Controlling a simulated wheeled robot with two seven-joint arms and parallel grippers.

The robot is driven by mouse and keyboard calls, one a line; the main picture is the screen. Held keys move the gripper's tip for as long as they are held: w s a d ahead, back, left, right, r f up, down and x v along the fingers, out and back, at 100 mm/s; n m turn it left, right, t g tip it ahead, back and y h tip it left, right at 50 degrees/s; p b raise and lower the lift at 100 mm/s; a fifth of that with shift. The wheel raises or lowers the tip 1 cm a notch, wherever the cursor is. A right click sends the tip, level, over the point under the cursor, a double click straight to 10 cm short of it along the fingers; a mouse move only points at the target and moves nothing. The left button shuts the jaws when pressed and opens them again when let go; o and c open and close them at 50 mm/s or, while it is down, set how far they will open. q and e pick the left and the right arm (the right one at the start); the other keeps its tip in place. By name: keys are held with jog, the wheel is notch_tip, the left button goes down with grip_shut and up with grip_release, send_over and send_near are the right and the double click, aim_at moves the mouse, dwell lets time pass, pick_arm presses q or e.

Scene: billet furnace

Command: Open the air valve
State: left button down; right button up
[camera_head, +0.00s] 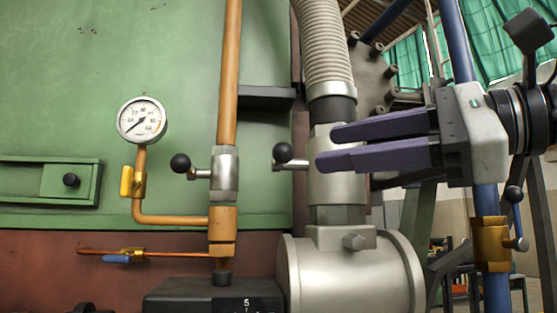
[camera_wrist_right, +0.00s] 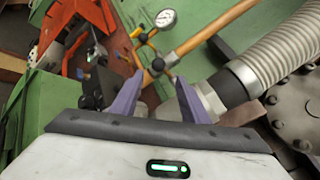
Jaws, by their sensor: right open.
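A large grey metal valve body (camera_head: 335,190) sits under the ribbed hose, with a short lever ending in a black ball knob (camera_head: 283,153) pointing left. A smaller silver valve (camera_head: 224,172) on the orange pipe has a similar black knob (camera_head: 181,163). Which one is the air valve is not labelled. My right gripper (camera_head: 328,147) comes in from the right with its purple fingers apart, in front of the grey valve body and right of its knob. In the right wrist view a black knob (camera_wrist_right: 157,65) shows beyond and between the fingertips, apparently untouched. My left gripper is not in view.
A pressure gauge (camera_head: 142,119) and yellow-handled valve (camera_head: 132,181) are on the left. A blue-handled valve (camera_head: 117,258) is below. A blue pipe (camera_head: 486,205) with a brass valve (camera_head: 491,243) stands behind my right arm. A ribbed hose (camera_head: 324,45) rises above the grey valve.

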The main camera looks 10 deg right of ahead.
aim_at(293, 151)
jog(key=x, duration=0.2)
jog(key=p+x, duration=0.1)
jog(key=x, duration=0.1)
jog(key=shift+s+a+r, duration=0.15)
jog(key=shift+s+a, duration=0.15)
jog(key=shift+a, duration=0.05)
jog(key=p+x, duration=0.1)
jog(key=x, duration=0.3)
jog(key=shift+w+d, duration=0.1)
jog(key=shift+w+a, duration=0.3)
jog(key=shift+a, duration=0.05)
jog(key=c, duration=1)
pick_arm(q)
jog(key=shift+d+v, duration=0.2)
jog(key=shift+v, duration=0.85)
pick_arm(e)
jog(key=shift+a+f, duration=0.1)
jog(key=shift+f, duration=0.1)
grip_shut()
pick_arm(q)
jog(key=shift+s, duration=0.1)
pick_arm(e)
jog(key=shift+f, duration=0.1)
